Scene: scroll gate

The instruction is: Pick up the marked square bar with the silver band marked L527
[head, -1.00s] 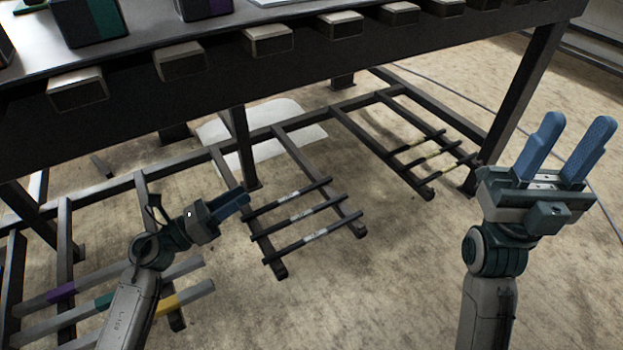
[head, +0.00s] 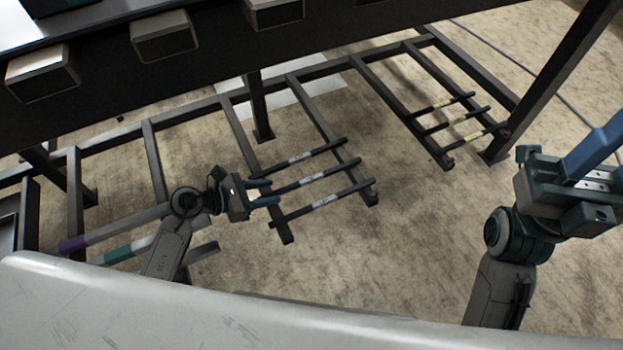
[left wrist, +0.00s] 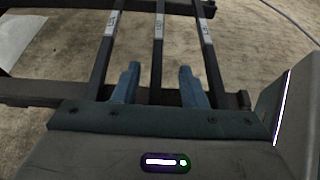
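Three dark square bars with silver bands lie side by side across a low rack in the head view: a far bar (head: 300,157), a middle bar (head: 313,178) and a near bar (head: 325,201). The bands carry print too small to read, so I cannot tell which is L527. My left gripper (head: 267,191) is open at the left ends of these bars. In the left wrist view, the middle bar (left wrist: 158,40) runs between the spread fingers (left wrist: 160,82), with the other bars outside them. My right gripper (head: 606,150) is open and empty at the right edge, partly cut off.
Dark bars with yellowish bands (head: 456,121) lie on another rack at right. Bars with purple (head: 73,244) and teal (head: 117,255) bands lie at lower left. A dark table beam (head: 330,35) and a leg (head: 555,75) stand close by. A pale surface (head: 200,315) fills the bottom edge.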

